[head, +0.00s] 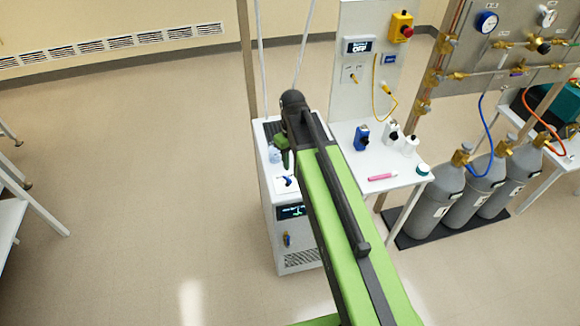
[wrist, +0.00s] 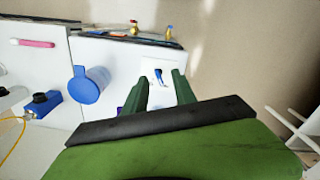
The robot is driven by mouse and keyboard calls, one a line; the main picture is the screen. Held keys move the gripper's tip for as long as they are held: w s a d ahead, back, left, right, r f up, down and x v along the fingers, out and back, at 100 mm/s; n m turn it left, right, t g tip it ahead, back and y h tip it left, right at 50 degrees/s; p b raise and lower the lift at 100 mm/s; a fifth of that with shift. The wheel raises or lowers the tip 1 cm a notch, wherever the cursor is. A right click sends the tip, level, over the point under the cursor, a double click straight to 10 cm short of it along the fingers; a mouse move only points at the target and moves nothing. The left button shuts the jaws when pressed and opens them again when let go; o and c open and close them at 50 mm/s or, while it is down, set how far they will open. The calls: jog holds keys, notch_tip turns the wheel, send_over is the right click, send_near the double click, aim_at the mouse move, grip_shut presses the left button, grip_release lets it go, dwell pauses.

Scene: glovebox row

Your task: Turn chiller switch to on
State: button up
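The chiller is a white cabinet (head: 284,232) with a dark display on its front. Its switch is a small blue lever (head: 288,181) on a white plate on the top, near the front edge. In the wrist view the blue lever (wrist: 159,77) shows between and beyond the tips of my green fingers. My gripper (head: 285,155) is over the chiller top, behind the lever in the head view. In the wrist view my gripper (wrist: 160,88) is open, fingers apart with nothing between them. Contact with the lever cannot be told.
A blue-capped bottle (wrist: 88,86) stands beside my left finger in the wrist view. A white side table (head: 400,178) holds a blue device (head: 362,137), white bottles and a pink pen (head: 382,177). Grey gas cylinders (head: 436,200) stand at right.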

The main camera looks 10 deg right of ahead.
aim_at(291, 181)
jog(key=w+r+n+p, duration=0.2)
jog(key=w+r, duration=0.2)
jog(key=f+b, duration=1.8)
jog(key=shift+s+d+f, duration=0.15)
jog(key=shift+s+d, duration=0.05)
jog(key=shift+d, duration=0.1)
grip_shut()
